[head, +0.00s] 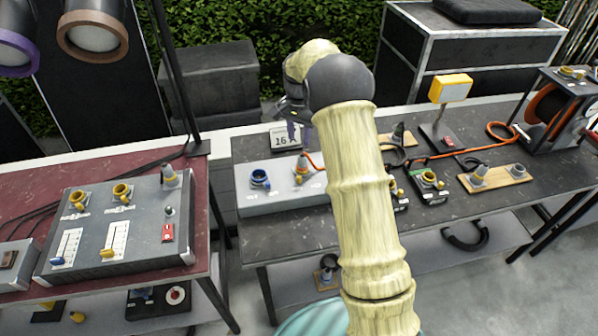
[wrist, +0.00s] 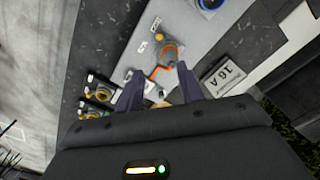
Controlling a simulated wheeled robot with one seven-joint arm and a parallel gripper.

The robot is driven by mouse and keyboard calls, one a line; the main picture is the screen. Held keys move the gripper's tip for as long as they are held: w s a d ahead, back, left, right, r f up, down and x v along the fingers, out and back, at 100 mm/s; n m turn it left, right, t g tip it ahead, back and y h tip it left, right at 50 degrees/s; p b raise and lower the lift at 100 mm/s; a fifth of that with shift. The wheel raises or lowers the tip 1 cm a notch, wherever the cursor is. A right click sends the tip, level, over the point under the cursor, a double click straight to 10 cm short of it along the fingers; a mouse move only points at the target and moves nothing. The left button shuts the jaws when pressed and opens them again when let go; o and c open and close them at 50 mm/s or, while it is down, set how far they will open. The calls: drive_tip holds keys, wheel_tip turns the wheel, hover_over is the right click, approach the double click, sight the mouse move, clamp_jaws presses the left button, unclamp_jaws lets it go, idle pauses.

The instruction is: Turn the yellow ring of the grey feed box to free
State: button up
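The grey feed box (head: 280,201) lies on the dark middle table, with a blue socket (head: 260,177) on its left part. Right of the socket stands a grey connector with a yellow-orange ring (head: 301,171) at its base and an orange cable. In the wrist view the ring (wrist: 171,53) shows just beyond my fingertips, nearer the right one, on the grey box top (wrist: 196,35). My gripper (wrist: 159,71) is open, its two dark fingers apart with nothing clearly held between them. In the head view my gripper (head: 293,130) is above and behind the box, partly hidden by my arm.
A "16 A" sign (head: 285,137) stands close behind the box. A control panel (head: 120,232) is on the red table.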

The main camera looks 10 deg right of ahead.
sight(299, 177)
wheel_tip(299, 177, down, 17)
drive_tip(key=p, duration=0.5)
drive_tip(key=shift+f, duration=0.2)
idle(0.3)
clamp_jaws()
